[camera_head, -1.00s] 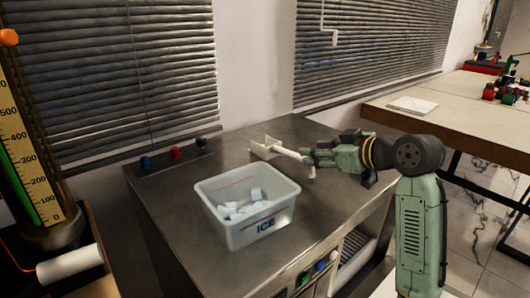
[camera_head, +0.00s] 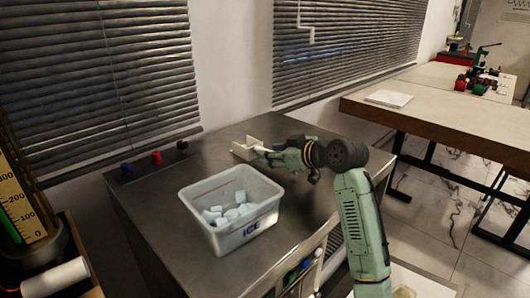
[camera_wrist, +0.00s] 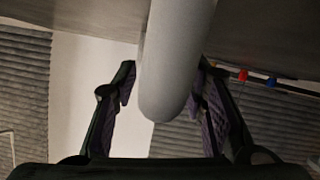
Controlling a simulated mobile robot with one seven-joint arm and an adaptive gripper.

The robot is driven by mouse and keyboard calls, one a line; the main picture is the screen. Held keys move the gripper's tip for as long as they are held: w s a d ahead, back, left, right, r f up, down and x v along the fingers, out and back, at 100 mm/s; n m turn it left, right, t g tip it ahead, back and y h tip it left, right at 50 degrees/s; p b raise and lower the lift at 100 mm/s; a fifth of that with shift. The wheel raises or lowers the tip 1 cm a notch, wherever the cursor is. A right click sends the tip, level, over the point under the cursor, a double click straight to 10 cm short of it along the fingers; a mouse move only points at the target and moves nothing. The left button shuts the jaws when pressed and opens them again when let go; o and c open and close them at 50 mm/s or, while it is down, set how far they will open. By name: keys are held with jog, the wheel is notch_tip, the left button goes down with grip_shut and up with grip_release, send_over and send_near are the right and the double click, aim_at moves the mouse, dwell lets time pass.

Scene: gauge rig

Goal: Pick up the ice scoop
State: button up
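The ice scoop (camera_head: 245,149) is pale and boxy, at the back of the dark counter in the head view. My gripper (camera_head: 268,157) is at its handle side and hides most of the handle. In the wrist view the rounded grey handle (camera_wrist: 175,70) comes down from the top edge between the two fingers of my gripper (camera_wrist: 168,85). One finger is on each side, close to the handle. The handle overlaps part of the right pad, so I cannot tell whether both pads touch it. Whether the scoop rests on the counter is unclear.
A clear ICE bin (camera_head: 232,213) with several ice cubes stands in front of the scoop on the counter (camera_head: 165,240). Blinds hang behind. A wooden table (camera_head: 430,110) is to the right.

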jog(key=shift+w+a+f, duration=0.2)
jog(key=shift+w+a, duration=0.05)
jog(key=shift+w, duration=0.05)
grip_shut()
dwell(0.3)
